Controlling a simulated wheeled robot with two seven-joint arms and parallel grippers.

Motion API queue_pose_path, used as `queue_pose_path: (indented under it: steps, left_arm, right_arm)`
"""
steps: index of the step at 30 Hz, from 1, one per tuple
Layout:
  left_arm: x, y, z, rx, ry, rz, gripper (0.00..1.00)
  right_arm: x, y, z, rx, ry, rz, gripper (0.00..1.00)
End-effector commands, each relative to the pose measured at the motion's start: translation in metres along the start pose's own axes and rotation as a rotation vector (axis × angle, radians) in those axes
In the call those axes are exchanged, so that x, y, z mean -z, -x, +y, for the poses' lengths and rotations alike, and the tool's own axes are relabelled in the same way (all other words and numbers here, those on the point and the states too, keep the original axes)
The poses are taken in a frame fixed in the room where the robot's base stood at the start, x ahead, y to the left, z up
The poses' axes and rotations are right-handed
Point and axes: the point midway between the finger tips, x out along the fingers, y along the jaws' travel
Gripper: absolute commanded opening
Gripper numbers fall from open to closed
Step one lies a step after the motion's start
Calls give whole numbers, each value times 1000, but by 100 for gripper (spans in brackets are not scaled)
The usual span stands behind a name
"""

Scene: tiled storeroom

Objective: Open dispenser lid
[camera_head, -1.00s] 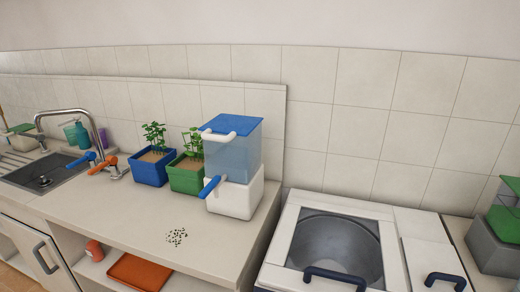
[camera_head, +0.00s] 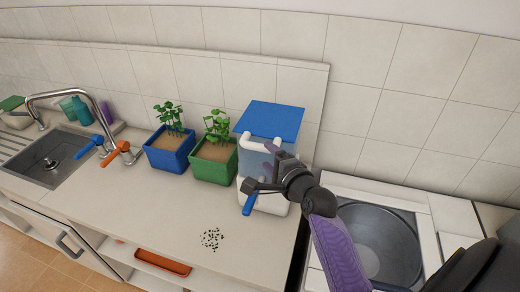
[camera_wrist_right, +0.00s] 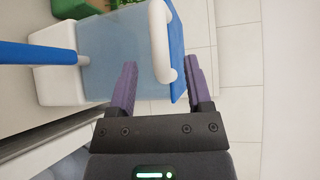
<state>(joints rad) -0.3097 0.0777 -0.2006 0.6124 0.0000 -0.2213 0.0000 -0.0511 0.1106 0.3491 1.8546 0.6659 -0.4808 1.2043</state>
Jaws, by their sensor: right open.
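The dispenser has a translucent blue tank (camera_head: 248,160) on a white base (camera_head: 272,204), with a blue lid (camera_head: 271,119) lying flat on top. The lid also shows edge-on in the wrist view (camera_wrist_right: 177,45). A white handle (camera_wrist_right: 160,40) runs along the lid's front edge. A blue tap lever (camera_head: 249,204) sticks out low at the front. My right gripper (camera_head: 263,166) is open in front of the tank, below the lid edge. In the wrist view, the handle's near end appears between my right fingertips (camera_wrist_right: 161,68); contact cannot be told. My left gripper is out of view.
A green planter (camera_head: 213,165) and a blue planter (camera_head: 168,155) stand left of the dispenser. Dark specks (camera_head: 212,239) lie on the counter (camera_head: 150,215) in front. A sink (camera_head: 50,160) is at far left, a round basin (camera_head: 378,240) at right.

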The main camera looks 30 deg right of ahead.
Motion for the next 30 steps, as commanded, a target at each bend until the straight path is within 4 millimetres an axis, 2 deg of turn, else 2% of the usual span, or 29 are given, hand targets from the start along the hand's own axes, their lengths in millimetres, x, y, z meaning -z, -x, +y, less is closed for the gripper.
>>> queue_pose_path:
  steps: [3, 7, 11, 18, 20, 27, 30]
  left_arm:
    - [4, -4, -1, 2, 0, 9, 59]
    - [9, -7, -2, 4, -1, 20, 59]
    - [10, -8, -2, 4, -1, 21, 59]
    - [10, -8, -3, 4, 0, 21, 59]
    - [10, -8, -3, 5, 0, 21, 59]
    - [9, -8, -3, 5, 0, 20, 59]
    - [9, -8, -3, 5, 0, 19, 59]
  right_arm:
    - [0, -27, 0, 1, 3, -1, 64]
    - [0, -46, 1, -2, 4, -1, 64]
    - [0, -55, 1, -2, 6, -1, 64]
    - [0, -56, 1, -3, 8, -1, 64]
    - [-1, -56, 1, -3, 8, -1, 54]
    - [-1, -56, 1, -4, 8, -1, 3]
    - [-1, -56, 1, -4, 8, -1, 0]
